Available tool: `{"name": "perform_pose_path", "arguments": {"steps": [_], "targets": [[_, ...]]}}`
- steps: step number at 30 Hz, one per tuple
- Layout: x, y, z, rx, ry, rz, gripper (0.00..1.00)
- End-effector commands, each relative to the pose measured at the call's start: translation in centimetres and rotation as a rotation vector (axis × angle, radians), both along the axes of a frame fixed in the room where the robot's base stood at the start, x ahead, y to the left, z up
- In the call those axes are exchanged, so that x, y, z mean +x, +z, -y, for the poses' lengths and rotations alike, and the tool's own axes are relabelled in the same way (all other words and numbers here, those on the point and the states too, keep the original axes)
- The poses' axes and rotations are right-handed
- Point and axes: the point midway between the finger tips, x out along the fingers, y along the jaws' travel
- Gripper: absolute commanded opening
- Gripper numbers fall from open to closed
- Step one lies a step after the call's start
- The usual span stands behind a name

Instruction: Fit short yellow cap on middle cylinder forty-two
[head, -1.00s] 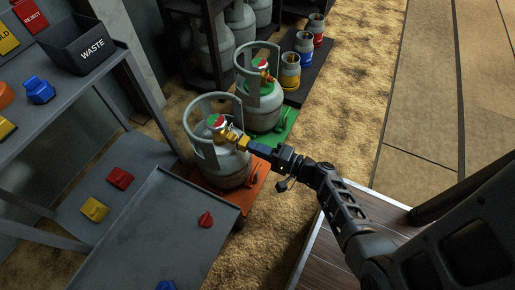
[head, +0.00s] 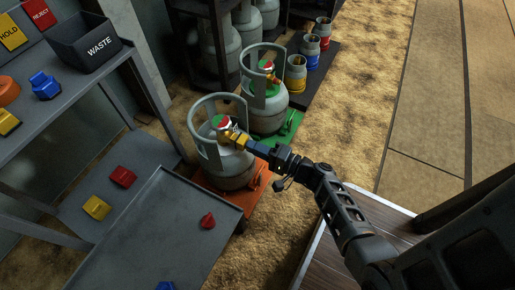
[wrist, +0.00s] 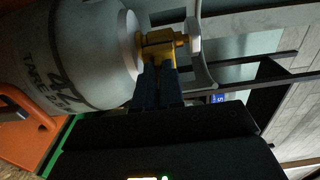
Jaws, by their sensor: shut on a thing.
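A grey gas cylinder (head: 232,170) with a collar guard stands on an orange scale (head: 247,200). In the wrist view the cylinder (wrist: 75,50) lies sideways in the picture, with "TARE" and what looks like "42" on it. Its valve carries a red, white and green gauge (head: 222,122). My gripper (head: 246,144) reaches in from the right and is shut on a yellow cap (head: 236,138) at the valve. In the wrist view the dark blue fingers (wrist: 158,75) hold the yellow piece (wrist: 160,42) beside the cylinder's pale neck. I cannot tell whether it is seated.
A second cylinder (head: 262,108) stands behind on a green scale (head: 289,128).

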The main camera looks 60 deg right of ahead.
Motion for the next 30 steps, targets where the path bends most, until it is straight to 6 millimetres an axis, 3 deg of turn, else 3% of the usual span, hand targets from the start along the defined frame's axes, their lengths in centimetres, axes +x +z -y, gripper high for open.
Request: {"name": "perform_pose_path", "arguments": {"steps": [19, 20, 21, 28, 30], "targets": [[1.5, 0.0, 0.0, -0.001, 0.001, 0.001, 0.00], [1.5, 0.0, 0.0, 0.000, 0.000, 0.000, 0.11], [1.5, 0.0, 0.0, 0.000, 0.000, 0.000, 0.15], [1.4, 0.0, 0.0, 0.000, 0.000, 0.000, 0.37], [1.4, 0.0, 0.0, 0.000, 0.000, 0.000, 0.38]]}}
